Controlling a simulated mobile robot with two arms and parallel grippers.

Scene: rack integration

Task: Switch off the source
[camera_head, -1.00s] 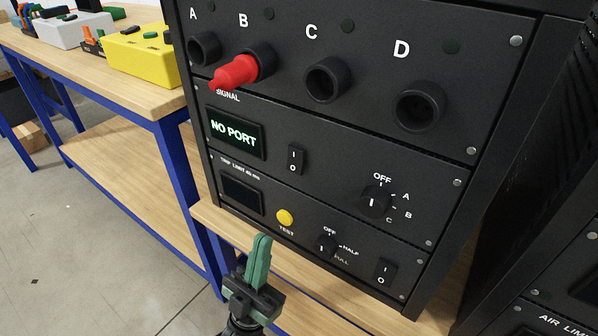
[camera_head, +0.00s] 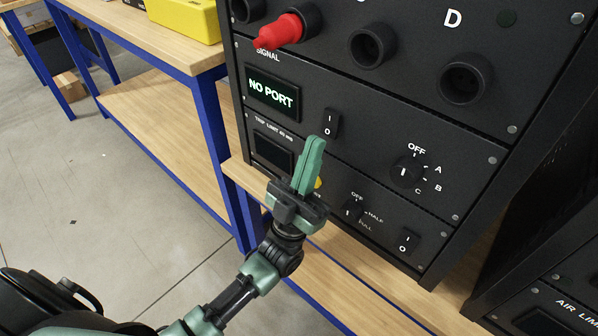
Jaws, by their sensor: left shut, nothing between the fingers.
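The black rack panel carries a signal unit with a lit display (camera_head: 272,91) reading NO PORT. To the right of the display is a black rocker switch (camera_head: 331,123) marked I and O. A rotary knob (camera_head: 407,171) on the same unit has OFF, A, B and C marks. My left gripper (camera_head: 314,146) is shut and empty, its green fingers pointing up just below the rocker switch in the picture. Whether it touches the panel I cannot tell. It partly hides the yellow TEST button (camera_head: 318,183). My right gripper is not in view.
A red plug (camera_head: 280,32) sits in a socket above the display, beside open round sockets (camera_head: 372,45). The lower unit has a dark display (camera_head: 273,151), a small knob (camera_head: 353,211) and another rocker switch (camera_head: 405,241). A wooden bench (camera_head: 165,53) stands left.

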